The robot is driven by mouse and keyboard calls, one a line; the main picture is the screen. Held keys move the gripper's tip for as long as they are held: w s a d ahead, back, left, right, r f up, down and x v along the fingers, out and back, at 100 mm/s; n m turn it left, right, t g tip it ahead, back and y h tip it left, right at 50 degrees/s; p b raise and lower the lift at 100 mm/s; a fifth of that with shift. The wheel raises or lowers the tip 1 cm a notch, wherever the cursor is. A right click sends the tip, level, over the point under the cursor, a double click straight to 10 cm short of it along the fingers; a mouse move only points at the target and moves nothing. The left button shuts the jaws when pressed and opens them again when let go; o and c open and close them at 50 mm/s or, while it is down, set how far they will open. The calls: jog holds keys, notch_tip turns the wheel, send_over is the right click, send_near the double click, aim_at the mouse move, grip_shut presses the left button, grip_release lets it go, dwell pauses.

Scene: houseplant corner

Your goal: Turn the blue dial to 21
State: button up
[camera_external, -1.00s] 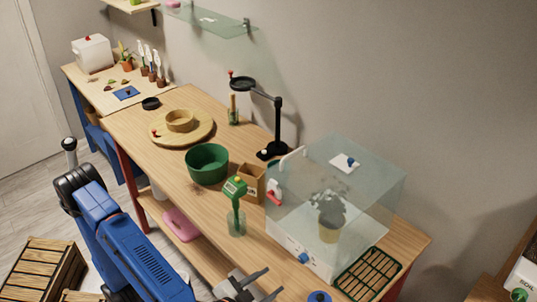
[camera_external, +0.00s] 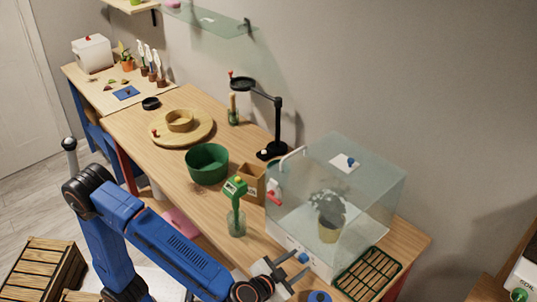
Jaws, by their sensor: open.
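A blue dial (camera_external: 303,257) sits on the low white front panel of a clear glass case (camera_external: 375,215). Its scale and numbers are too small to read. My gripper (camera_external: 299,264) is open, with its grey fingers spread close to the dial. The dial shows between or just beyond the fingertips; I cannot tell whether they touch it.
The case holds a potted plant (camera_external: 329,222). A green slatted tray (camera_external: 362,270) lies to its right, and a green-headed device in a glass (camera_external: 236,205) stands to its left. A green bowl (camera_external: 207,165) and cardboard box (camera_external: 251,183) are farther left.

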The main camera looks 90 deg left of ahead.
grip_shut()
jog(key=shift+m, duration=0.3)
jog(key=shift+w+d+f+m+g+y, duration=0.1)
jog(key=shift+m+g+y, duration=0.15)
jog(key=shift+m+y, duration=0.3)
jog(key=shift+w+m+g+y, duration=0.1)
jog(key=shift+m+g+y, duration=0.2)
jog(key=shift+m, duration=0.35)
jog(key=shift+m+y, duration=0.55)
jog(key=shift+m, duration=0.55)
grip_release()
